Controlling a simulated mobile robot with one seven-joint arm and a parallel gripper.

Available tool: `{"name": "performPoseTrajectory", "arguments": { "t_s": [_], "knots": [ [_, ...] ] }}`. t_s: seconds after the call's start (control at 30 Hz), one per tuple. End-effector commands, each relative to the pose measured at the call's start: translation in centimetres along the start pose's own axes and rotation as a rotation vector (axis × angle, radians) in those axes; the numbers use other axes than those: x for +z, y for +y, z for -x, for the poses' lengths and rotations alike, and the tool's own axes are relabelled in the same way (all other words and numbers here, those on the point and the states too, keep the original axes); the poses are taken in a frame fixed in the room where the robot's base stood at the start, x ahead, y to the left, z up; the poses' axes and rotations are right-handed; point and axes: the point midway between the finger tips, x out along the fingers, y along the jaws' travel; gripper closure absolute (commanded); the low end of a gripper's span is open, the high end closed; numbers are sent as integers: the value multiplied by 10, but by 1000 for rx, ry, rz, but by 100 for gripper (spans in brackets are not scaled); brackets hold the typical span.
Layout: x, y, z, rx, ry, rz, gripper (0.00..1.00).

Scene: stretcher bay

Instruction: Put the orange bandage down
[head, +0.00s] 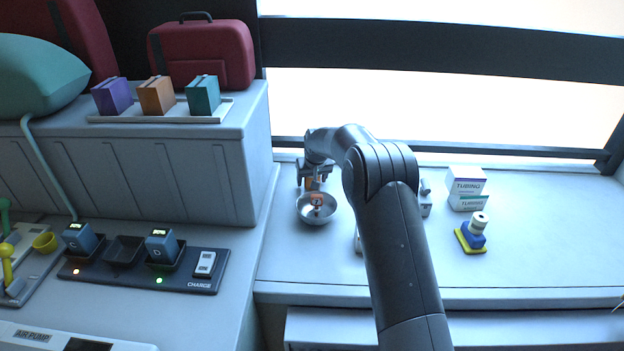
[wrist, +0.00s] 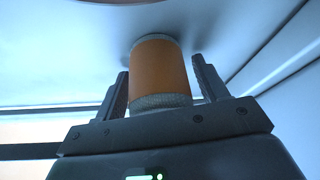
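The orange bandage (wrist: 160,72) is a short orange roll with pale grey ends. Whether the bandage touches the bowl is hard to tell.
A tray (head: 140,118) at the upper left holds purple, orange and teal packs. A charging dock (head: 123,262) lies at the lower left. Tubing boxes (head: 466,187) and a small blue-and-yellow item (head: 471,235) stand right of my arm. The counter between arm and boxes is partly clear.

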Motion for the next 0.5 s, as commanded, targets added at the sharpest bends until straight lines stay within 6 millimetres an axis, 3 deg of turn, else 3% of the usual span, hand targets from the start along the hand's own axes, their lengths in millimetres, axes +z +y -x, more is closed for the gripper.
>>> {"name": "performPoseTrajectory", "arguments": {
  "t_s": [0.3,0.5],
  "knots": [
    [-1,0,2,0,1,0,30],
    [-2,0,27,0,3,0,30]
  ]
}}
